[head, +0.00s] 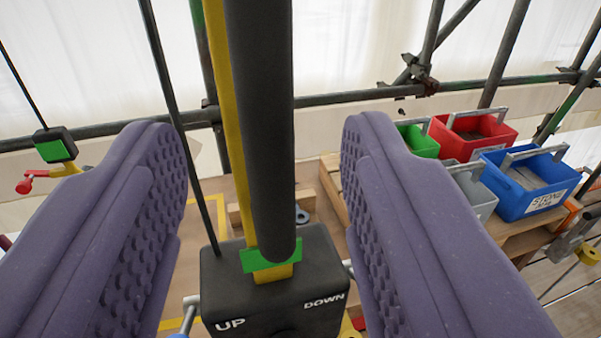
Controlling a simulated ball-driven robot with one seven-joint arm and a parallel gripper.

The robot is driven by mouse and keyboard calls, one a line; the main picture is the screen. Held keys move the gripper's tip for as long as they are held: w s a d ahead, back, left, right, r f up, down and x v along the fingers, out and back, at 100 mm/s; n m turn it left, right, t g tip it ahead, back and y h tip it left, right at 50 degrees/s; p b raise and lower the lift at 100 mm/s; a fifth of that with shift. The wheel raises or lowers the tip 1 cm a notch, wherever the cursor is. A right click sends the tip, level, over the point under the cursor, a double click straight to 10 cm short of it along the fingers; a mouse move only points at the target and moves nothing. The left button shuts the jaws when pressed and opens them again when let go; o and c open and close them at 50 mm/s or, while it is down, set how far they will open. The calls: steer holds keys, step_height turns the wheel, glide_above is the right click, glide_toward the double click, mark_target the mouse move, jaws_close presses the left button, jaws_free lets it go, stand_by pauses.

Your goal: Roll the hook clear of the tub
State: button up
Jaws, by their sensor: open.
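My gripper (260,135) is open, with a purple studded finger on each side of the view. A thick dark upright bar stands between the fingers, with visible space on both sides. Its lower end is in front of a black box (272,292) marked UP and DOWN. Several tubs stand at the right: a blue tub (538,195) with a label, a red tub (468,150), a green tub (423,145) and a grey tub (478,202) partly hidden by the right finger. I cannot identify the hook for certain; a small grey ring-shaped piece (301,214) lies behind the box.
The tubs stand on a wooden platform (525,240). Dark scaffold tubes (350,97) cross behind, before white sheeting. A green-and-black block (55,146) and a red handle-like part (32,183) are at left. A yellow strip (224,120) runs beside the bar.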

mark_target(264, 97)
steer(key=w, duration=0.5)
steer(key=w+a, duration=0.1)
steer(key=w, duration=0.1)
steer(key=shift+w+p, duration=0.25)
steer(key=shift+p, duration=0.15)
jaws_close()
